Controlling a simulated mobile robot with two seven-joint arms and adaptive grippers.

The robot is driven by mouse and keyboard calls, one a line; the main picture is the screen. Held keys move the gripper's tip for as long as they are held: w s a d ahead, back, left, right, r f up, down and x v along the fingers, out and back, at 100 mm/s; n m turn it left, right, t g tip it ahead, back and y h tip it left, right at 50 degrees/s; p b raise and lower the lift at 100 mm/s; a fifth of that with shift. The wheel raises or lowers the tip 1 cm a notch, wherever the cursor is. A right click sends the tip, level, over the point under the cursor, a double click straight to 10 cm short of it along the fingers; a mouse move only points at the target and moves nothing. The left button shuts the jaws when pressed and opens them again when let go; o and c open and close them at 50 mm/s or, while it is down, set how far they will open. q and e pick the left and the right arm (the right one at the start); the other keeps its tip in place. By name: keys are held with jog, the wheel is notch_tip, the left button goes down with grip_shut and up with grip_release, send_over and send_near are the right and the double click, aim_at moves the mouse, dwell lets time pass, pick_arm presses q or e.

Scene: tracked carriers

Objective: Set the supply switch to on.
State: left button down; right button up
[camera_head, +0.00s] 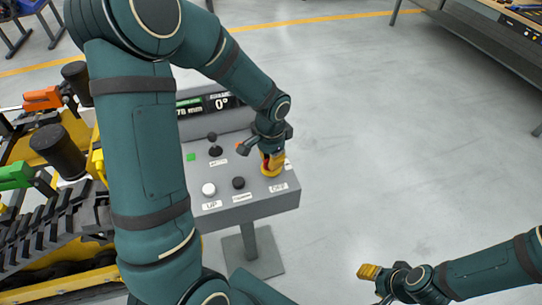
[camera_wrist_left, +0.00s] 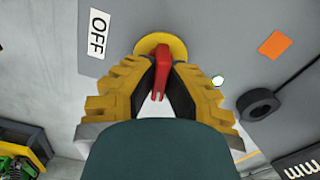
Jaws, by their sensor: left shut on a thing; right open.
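The supply switch is a red handle (camera_wrist_left: 161,68) on a round yellow plate (camera_wrist_left: 180,48), set on the grey console's top. In the left wrist view an OFF label (camera_wrist_left: 97,33) lies to the left of the plate, and the handle does not point at it. My left gripper (camera_wrist_left: 158,85) is shut on the red handle, with its yellow-and-black fingers on both sides. In the head view my left gripper (camera_head: 270,160) hides most of the switch, at the console's right end. My right gripper (camera_head: 373,272) is open and empty, low over the floor at right.
The console (camera_head: 262,203) also bears a white button (camera_head: 209,189), a black button (camera_head: 238,183), a black lever (camera_head: 214,148) and a green patch (camera_head: 190,157). A display (camera_head: 220,103) stands behind. A tracked machine (camera_head: 45,225) is at left. The floor at right is clear.

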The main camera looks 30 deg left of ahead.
pick_arm(q)
jog(key=shift+m+p, duration=0.35)
jog(key=shift+m, duration=0.85)
jog(key=shift+f, duration=0.1)
jog(key=c, duration=1)
grip_release()
jog(key=shift+r, duration=0.5)
notch_tip(320, 180, up, 11)
jog(key=shift+r, duration=0.1)
